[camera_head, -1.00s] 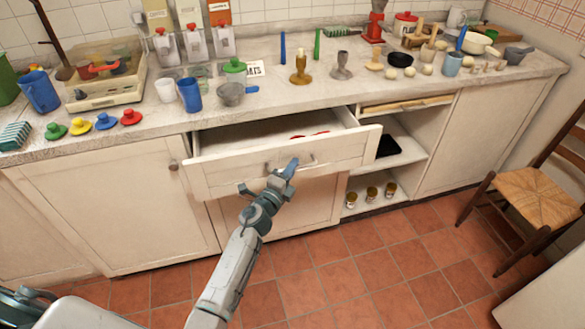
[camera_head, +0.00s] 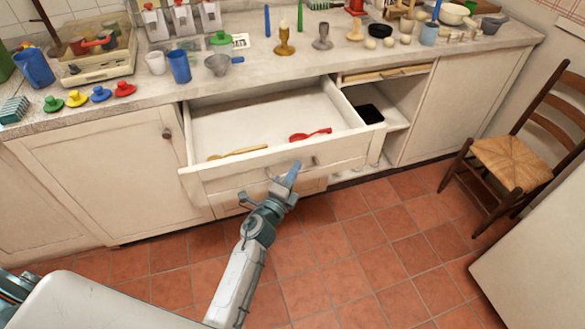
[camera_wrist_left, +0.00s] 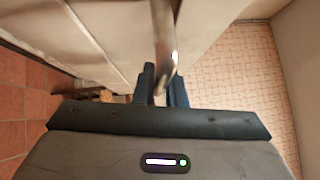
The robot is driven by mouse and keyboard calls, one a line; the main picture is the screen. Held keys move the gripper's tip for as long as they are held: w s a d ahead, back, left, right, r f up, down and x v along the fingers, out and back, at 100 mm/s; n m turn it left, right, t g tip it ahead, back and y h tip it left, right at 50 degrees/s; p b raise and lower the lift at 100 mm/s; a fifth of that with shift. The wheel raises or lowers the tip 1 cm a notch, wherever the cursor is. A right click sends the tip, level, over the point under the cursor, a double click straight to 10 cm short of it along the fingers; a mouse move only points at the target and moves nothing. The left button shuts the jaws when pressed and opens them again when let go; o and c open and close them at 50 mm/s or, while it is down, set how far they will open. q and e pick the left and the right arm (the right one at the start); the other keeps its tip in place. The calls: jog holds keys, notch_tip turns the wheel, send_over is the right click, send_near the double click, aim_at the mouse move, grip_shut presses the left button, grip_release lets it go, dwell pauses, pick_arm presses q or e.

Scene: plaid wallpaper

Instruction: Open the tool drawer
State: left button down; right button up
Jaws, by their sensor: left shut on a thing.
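The tool drawer (camera_head: 228,181) is pulled well out of the white cabinet, and its inside shows from above. A red tool (camera_head: 310,134) and a yellow-handled tool (camera_head: 238,152) lie in it near the front. My left gripper (camera_head: 287,180) is at the middle of the drawer front, shut on the metal drawer handle (camera_head: 312,162). The handle (camera_wrist_left: 164,40) also shows in the left wrist view, running down to the gripper fingers (camera_wrist_left: 162,88). My right gripper is not in view.
The counter above (camera_head: 135,112) holds cups, coloured knobs, candlesticks and other small items. An open shelf (camera_head: 385,112) is right of the drawer. A wooden chair (camera_head: 510,150) stands at the right. The tiled floor before the drawer is clear.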

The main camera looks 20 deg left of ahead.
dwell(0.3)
pick_arm(q)
jog(key=c, duration=1.5)
grip_release()
jog(key=shift+s, duration=0.1)
